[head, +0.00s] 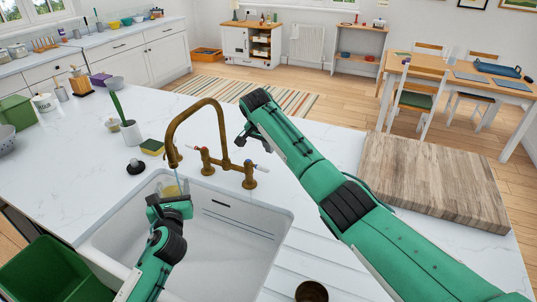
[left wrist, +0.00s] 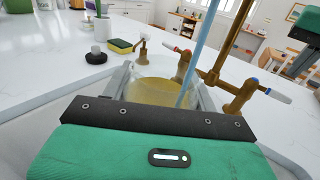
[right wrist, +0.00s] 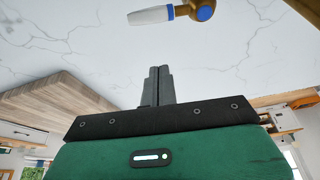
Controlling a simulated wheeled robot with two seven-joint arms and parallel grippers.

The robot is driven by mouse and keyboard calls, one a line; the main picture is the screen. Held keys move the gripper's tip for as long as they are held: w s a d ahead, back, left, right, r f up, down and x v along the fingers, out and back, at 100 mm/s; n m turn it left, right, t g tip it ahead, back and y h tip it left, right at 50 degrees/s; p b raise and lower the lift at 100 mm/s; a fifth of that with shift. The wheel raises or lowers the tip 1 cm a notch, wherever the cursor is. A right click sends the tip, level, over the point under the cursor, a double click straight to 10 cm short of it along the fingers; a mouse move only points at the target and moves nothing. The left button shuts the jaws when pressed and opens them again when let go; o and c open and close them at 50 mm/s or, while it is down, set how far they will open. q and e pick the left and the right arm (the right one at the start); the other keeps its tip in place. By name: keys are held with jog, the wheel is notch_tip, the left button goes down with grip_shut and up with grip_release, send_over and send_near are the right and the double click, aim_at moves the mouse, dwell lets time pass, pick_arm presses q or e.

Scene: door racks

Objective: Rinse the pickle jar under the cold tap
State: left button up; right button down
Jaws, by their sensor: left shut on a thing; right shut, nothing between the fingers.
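My left gripper (head: 172,200) is shut on the glass pickle jar (left wrist: 150,82), which holds cloudy yellowish liquid. It holds the jar over the sink under the brass tap's (head: 220,135) spout. A bluish water stream (left wrist: 197,58) runs down into the jar; it shows thinly in the head view. The tap has a red-marked lever (left wrist: 183,51) and a blue-marked cold lever (head: 263,145). My right gripper (right wrist: 157,82) is shut and empty, close to the cold lever, which also shows at the top of the right wrist view (right wrist: 168,14). Contact with the lever is not visible.
The white sink (head: 240,225) lies below the tap. A wooden board (head: 430,180) lies at right; a green bin (head: 55,270) is at lower left.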

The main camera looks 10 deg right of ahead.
jog(key=v, duration=0.6)
jog(key=n+y, duration=0.3)
jog(key=y, duration=0.3)
send_near(256, 167)
jog(key=w+d+f, duration=0.1)
jog(key=w+f, duration=0.2)
jog(key=w, duration=0.1)
notch_tip(256, 167, down, 3)
jog(key=s+d+n+y, duration=0.1)
jog(key=d+n+y, duration=0.1)
jog(key=y, duration=0.3)
jog(key=s+d+f+t+y, duration=0.25)
jog(key=d+t+y, duration=0.4)
jog(key=d, duration=0.45)
jog(key=w+a, duration=0.2)
jog(key=a, duration=0.9)
jog(key=shift+f+m+g, duration=0.25)
jog(key=shift+m+g, duration=0.05)
jog(key=shift+g, duration=0.05)
jog(key=shift+s+a, duration=0.1)
jog(key=shift+a, duration=0.1)
